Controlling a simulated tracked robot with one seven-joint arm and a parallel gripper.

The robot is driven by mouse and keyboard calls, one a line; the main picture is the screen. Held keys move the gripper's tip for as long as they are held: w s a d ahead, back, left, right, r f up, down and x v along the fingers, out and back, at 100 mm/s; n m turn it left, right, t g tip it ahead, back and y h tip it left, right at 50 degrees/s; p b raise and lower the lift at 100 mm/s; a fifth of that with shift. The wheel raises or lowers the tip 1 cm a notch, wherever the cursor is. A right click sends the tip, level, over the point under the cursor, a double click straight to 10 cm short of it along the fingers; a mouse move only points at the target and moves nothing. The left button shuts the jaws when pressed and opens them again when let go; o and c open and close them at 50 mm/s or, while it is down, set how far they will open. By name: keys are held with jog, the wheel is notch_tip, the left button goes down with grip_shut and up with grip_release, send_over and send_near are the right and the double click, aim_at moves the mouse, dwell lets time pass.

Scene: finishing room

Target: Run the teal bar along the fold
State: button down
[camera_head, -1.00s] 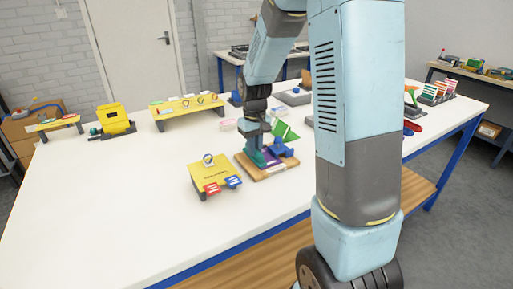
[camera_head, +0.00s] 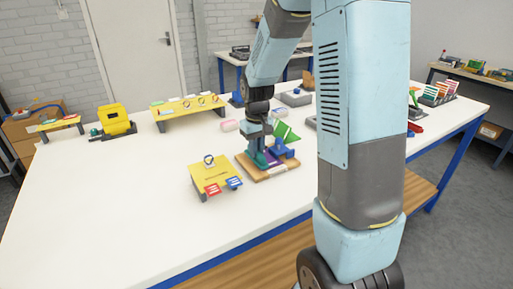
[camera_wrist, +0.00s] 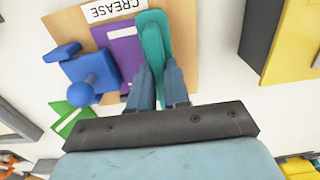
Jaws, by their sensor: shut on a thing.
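My gripper (camera_wrist: 158,82) is shut on the teal bar (camera_wrist: 152,40), and its fingers sit on either side of the bar's near end. The bar lies along the right edge of a purple folded piece (camera_wrist: 121,50) with a white label. Both are over a wooden board (camera_wrist: 180,15) marked CREASE. A blue block with a round knob (camera_wrist: 90,85) stands at the left of the purple piece, and a green flap (camera_wrist: 72,118) shows beside it. In the head view the teal bar (camera_head: 259,159) is upright on the board, partly hidden by my gripper (camera_head: 258,146).
A yellow stand (camera_head: 212,174) with red and blue tags is just left of the board. A yellow rack (camera_head: 187,107) and a yellow device (camera_head: 115,121) stand farther back. The white table (camera_head: 110,195) is clear at the left front.

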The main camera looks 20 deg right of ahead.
jog(key=shift+s, duration=0.25)
jog(key=shift+s+d+f, duration=0.1)
jog(key=shift+s, duration=0.4)
jog(key=shift+s, duration=0.15)
jog(key=shift+s+d, duration=0.1)
jog(key=shift+s, duration=0.2)
jog(key=shift+w, duration=0.15)
jog(key=shift+w, duration=0.45)
jog(key=shift+w, duration=0.1)
jog(key=shift+w+a, duration=0.2)
jog(key=shift+w, duration=0.2)
